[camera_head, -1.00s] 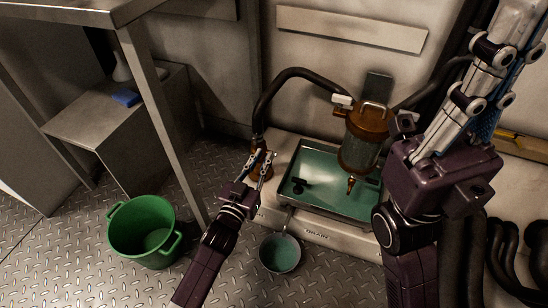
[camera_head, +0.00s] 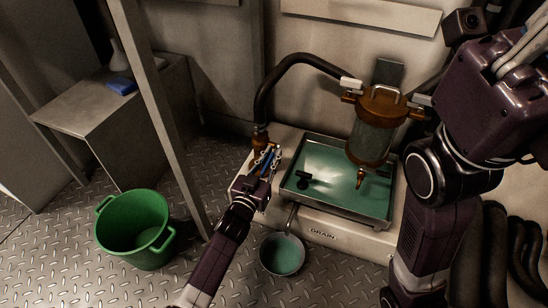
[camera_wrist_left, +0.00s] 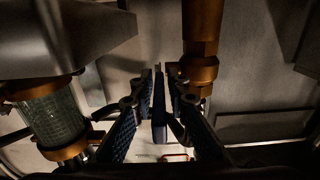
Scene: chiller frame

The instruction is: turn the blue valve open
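The blue valve shows as a narrow dark blue handle (camera_wrist_left: 159,118), nearly edge-on, in the left wrist view. In the head view my left gripper (camera_head: 268,157) is at the brass fitting (camera_head: 261,138) below the black hose, left of the drain tray. Its fingers hide most of the valve.
A brass-capped glass cylinder (camera_head: 370,138) hangs over a metal tray of green liquid (camera_head: 330,213). A small pan (camera_head: 282,254) and a green bucket (camera_head: 135,228) are on the floor.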

